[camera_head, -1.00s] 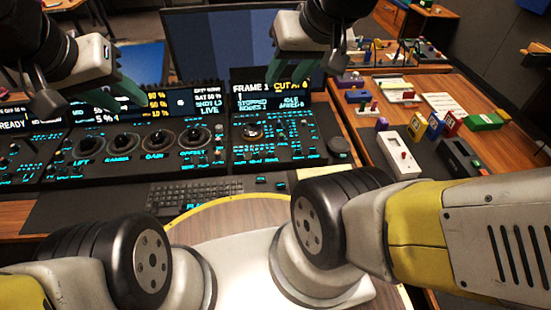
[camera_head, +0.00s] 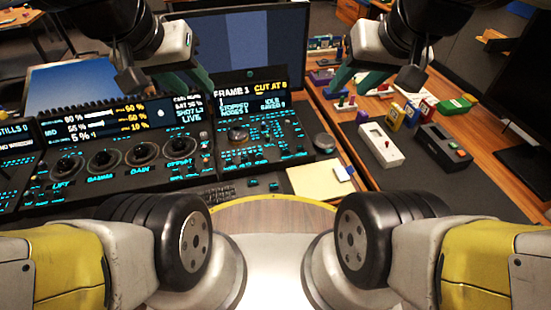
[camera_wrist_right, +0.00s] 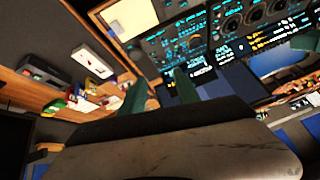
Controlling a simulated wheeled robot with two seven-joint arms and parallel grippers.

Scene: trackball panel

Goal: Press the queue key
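The trackball panel (camera_head: 262,140) stands right of the dial panel, with a dark ball (camera_head: 238,133) and several small cyan-lit keys around it. The key labels are too small to read, so I cannot tell which is the queue key. A screen (camera_head: 252,100) above the keys reads "FRAME 1" and "CUT AT". My left gripper (camera_head: 187,86) hangs over the dial panel's screens, fingers apart and empty. My right gripper (camera_head: 356,82) is above the desk to the right of the trackball panel, fingers apart. Its green fingers (camera_wrist_right: 160,98) also show open and empty in the right wrist view.
The dial panel (camera_head: 125,165) lies to the left. A black round knob (camera_head: 324,143), a yellowish pad (camera_head: 318,180), a white box (camera_head: 380,145) and a dark box (camera_head: 446,145) are on the right. A large monitor (camera_head: 245,45) stands behind.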

